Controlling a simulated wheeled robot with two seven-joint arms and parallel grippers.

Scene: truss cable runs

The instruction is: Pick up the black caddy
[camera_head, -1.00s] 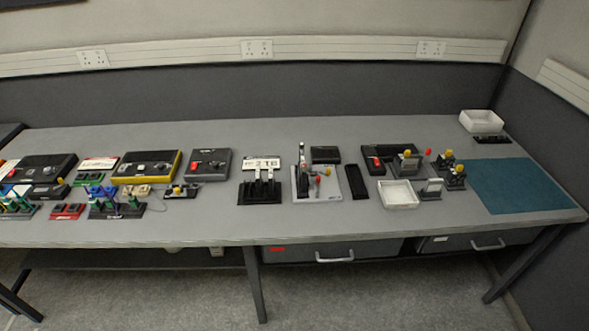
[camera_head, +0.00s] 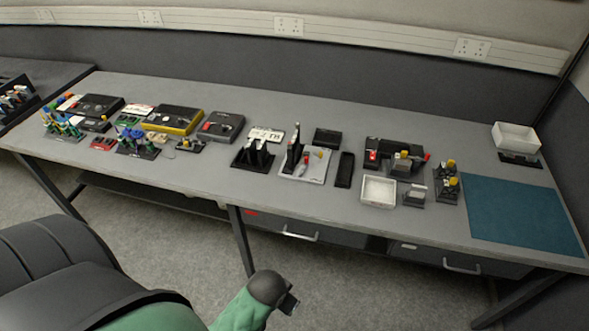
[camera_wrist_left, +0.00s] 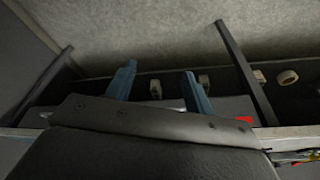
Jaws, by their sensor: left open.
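A black caddy-like rack (camera_head: 16,102) holding several small upright items stands on the dark side table at the far left of the head view, cut off by the frame edge. I take it for the black caddy but cannot be sure. In the left wrist view my left gripper (camera_wrist_left: 160,68) is open, its two blue fingers apart with nothing between them. It faces the floor and the underside of a table, away from the rack. A green and black link of my arm shows low in the head view. My right gripper is not in view.
The long grey bench (camera_head: 330,205) carries several devices, a yellow-edged black box (camera_head: 173,120), black stands (camera_head: 252,155), white trays (camera_head: 378,191) and a teal mat (camera_head: 525,214). Bench legs and drawers (camera_head: 290,226) are below.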

